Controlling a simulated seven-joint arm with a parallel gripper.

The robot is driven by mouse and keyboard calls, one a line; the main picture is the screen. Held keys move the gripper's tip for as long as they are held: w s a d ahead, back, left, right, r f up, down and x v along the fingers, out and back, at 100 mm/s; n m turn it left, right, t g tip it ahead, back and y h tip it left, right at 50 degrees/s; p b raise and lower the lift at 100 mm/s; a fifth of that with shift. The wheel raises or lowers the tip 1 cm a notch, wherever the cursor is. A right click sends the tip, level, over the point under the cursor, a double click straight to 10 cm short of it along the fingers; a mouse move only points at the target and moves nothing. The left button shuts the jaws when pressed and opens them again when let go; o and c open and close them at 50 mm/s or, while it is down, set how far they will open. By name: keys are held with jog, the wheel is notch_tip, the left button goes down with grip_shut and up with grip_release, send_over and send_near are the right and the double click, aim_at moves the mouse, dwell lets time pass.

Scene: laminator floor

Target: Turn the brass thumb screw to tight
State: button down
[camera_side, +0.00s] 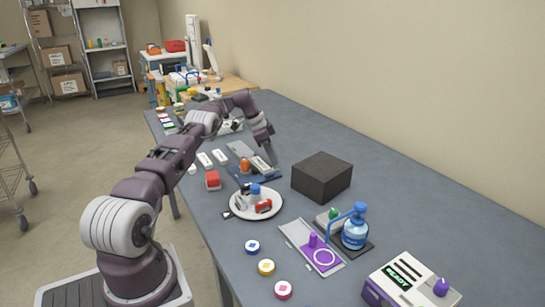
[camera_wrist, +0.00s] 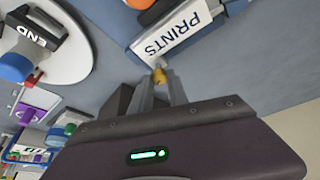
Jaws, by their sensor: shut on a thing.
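The brass thumb screw (camera_wrist: 159,77) is a small yellow-gold piece in the wrist view, beside the end of a block with a white label reading PRINTS (camera_wrist: 172,38). My gripper (camera_wrist: 160,82) has its two grey fingers close together on either side of the screw, shut on it. In the side view my gripper (camera_side: 270,166) reaches down at the white-labelled block (camera_side: 260,164) near the table's middle, and the screw cannot be made out there. The fingers partly cover the screw, and I cannot read how tight it is.
A dark box (camera_side: 322,173) stands right of my gripper. A blue bottle (camera_side: 355,233) and a READY device (camera_side: 402,276) are nearer the camera.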

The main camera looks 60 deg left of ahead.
dwell(0.4)
jog(key=c, duration=1.3)
grip_release()
jog(key=shift+o, duration=0.2)
jog(key=v, duration=0.7)
jog(key=shift+d, duration=0.1)
